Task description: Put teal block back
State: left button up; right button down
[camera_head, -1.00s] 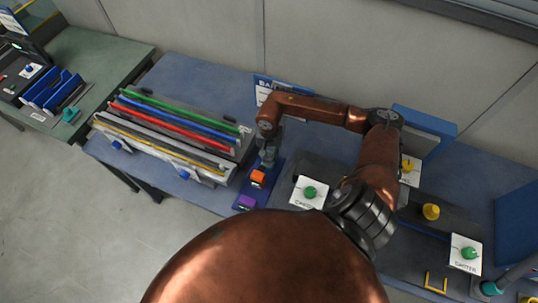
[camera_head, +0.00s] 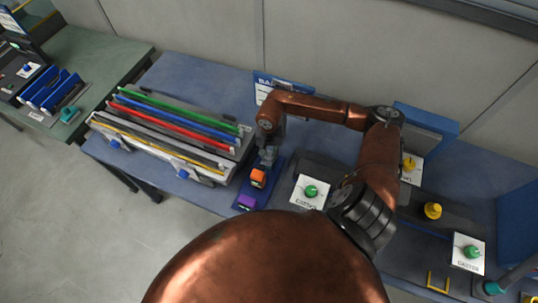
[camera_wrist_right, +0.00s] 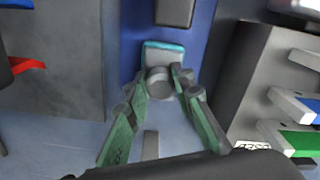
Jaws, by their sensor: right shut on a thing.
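My right gripper (camera_head: 267,156) is over the far end of a narrow blue tray (camera_head: 272,182) in the head view. In the right wrist view its green-grey fingers (camera_wrist_right: 163,84) are closed around the grey round knob of the teal block (camera_wrist_right: 164,46). The block's teal edge shows just beyond the fingertips, against the blue tray surface. Whether the block rests on the tray or is slightly above it, I cannot tell. The gripper hides the block in the head view. An orange block (camera_head: 258,177) and a purple block (camera_head: 246,201) sit nearer in the tray. My left gripper is not in view.
A rack of coloured bars (camera_head: 180,128) stands left of the tray. A white card with a green knob (camera_head: 310,191) is close on the right. A blue-framed sign (camera_head: 262,90) stands behind. Yellow knobs (camera_head: 432,210) are farther right. The blue table is free behind the rack.

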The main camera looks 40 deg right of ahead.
jog(key=shift+f, duration=0.1)
jog(key=c, duration=1.6)
grip_release()
notch_tip(320, 180, up, 12)
notch_tip(320, 180, down, 12)
jog(key=shift+f, duration=0.1)
jog(key=shift+r+p, duration=0.25)
jog(key=shift+p, duration=0.05)
